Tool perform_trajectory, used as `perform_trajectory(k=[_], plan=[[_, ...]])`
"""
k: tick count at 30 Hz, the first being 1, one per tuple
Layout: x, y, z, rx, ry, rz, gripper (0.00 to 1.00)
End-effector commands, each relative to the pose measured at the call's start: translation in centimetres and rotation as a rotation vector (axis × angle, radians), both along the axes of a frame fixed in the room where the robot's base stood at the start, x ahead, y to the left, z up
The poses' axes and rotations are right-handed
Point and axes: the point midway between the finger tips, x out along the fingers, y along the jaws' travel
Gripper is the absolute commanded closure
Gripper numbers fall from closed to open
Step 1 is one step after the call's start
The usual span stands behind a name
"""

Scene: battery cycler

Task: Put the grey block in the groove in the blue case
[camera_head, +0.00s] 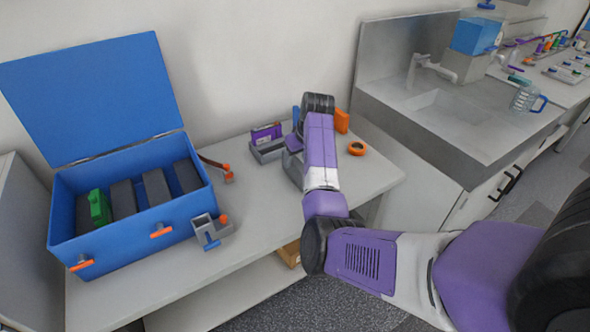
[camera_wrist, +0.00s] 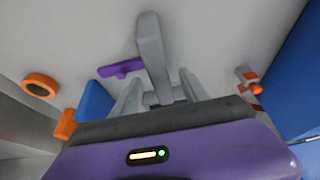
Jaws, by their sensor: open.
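The blue case (camera_head: 130,246) stands open at the left of the table in the head view, its lid (camera_head: 95,95) tilted up behind. Dark grey blocks (camera_head: 155,187) stand in a row inside, with a green piece (camera_head: 98,207) at the left. In the wrist view, my gripper (camera_wrist: 160,88) is open. A long light grey piece (camera_wrist: 151,50) shows between and beyond its fingers; I cannot tell whether it is the grey block or touches them. The case's blue side (camera_wrist: 294,80) shows at the right there. My arm hides my gripper in the head view.
A purple item (camera_head: 265,133) in a grey holder, an orange ring (camera_head: 357,148) and an orange block (camera_head: 342,120) sit around my arm. A grey bracket (camera_head: 208,230) stands beside the case. A purple bar (camera_wrist: 120,68) lies near my fingers.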

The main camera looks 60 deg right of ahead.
Motion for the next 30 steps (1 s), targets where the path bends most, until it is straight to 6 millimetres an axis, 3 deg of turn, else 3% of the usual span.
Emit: perform_trajectory(k=[7, 30], plan=[[0.9, -0.5, -2.3, 0.0, 0.0, 0.0, 0.47], [0.9, -0.5, -2.8, 0.0, -0.001, -0.001, 0.47]])
